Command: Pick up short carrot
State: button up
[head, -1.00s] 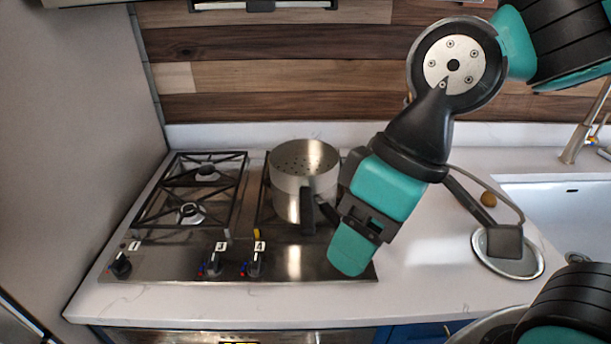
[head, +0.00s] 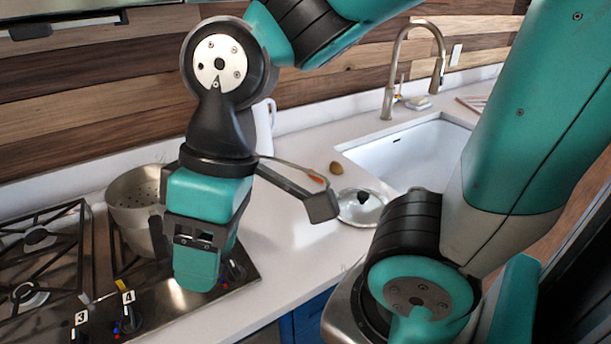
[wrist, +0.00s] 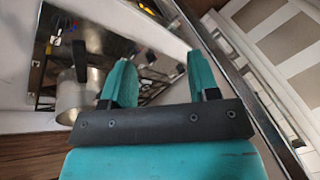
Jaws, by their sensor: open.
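A small orange piece, likely the short carrot (head: 318,179), lies on the white counter in the head view, left of the sink. My wrist bracket and cable pass close to it in the picture and partly cover it. My gripper (head: 197,268) hangs over the stove's right side, in front of the steel pot, well to the left of the carrot. In the wrist view my gripper (wrist: 162,78) has two teal fingers apart with nothing between them. I cannot make out the carrot there.
A steel pot (head: 136,200) stands on the gas stove (head: 45,290). A brown potato-like item (head: 336,168) and a glass lid (head: 360,207) lie beside the sink (head: 410,155). A white item (head: 264,125) stands behind my arm. The counter's front is clear.

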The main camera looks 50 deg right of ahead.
aim_at(316, 178)
jog(key=u, duration=0.85)
jog(key=k, duration=1.1)
jog(key=z, duration=1.45)
jog(key=i, duration=1)
